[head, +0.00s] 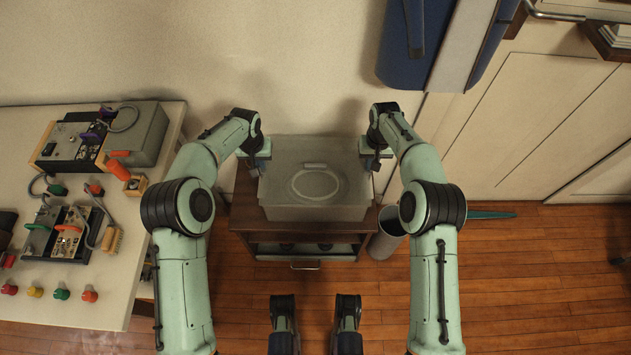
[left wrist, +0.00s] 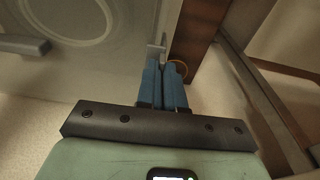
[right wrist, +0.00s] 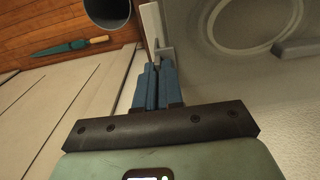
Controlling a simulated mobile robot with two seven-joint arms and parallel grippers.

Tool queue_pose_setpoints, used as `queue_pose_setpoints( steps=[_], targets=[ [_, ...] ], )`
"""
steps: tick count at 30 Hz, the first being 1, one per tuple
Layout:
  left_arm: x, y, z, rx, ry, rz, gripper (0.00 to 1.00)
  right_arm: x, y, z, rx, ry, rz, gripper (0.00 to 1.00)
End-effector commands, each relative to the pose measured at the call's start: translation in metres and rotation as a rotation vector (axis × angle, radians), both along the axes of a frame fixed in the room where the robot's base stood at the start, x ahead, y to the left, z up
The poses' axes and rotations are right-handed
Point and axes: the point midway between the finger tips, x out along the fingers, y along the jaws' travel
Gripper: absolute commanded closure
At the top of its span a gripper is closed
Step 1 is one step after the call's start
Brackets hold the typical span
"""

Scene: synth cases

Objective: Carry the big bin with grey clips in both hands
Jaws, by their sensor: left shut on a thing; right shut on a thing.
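The big bin (head: 280,200) is a pale grey, see-through box with a lid marked by a ring. It is level between my two arms, over a dark wooden cabinet (head: 243,215); I cannot tell whether it touches the top. My left gripper (head: 260,160) is shut on the grey clip at the bin's left side; the clip (left wrist: 160,45) shows at its blue fingertips in the left wrist view. My right gripper (head: 372,161) is shut on the clip at the right side, and that clip (right wrist: 161,48) shows in the right wrist view.
A white table (head: 105,290) with electrical gear and coloured knobs stands at the left. A grey cylindrical bin (head: 384,244) stands right of the cabinet. A green pointed tool (head: 490,214) lies on the wooden floor (head: 530,275). A blue case (head: 400,60) is at the top.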

Motion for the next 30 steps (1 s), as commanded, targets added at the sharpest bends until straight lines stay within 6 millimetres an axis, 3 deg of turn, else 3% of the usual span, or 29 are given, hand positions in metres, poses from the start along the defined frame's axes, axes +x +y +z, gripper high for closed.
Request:
queue_pose_setpoints(
  steps=[17, 30],
  targets=[
    [0.002, 0.000, 0.005, -0.001, -0.008, 0.001, 1.00, 0.002, 0.000, 0.006, 0.001, -0.010, -0.001, 1.00],
    [0.003, 0.000, 0.038, 0.000, -0.017, 0.001, 1.00, 0.004, 0.000, 0.038, 0.001, -0.019, -0.001, 1.00]
  ],
)
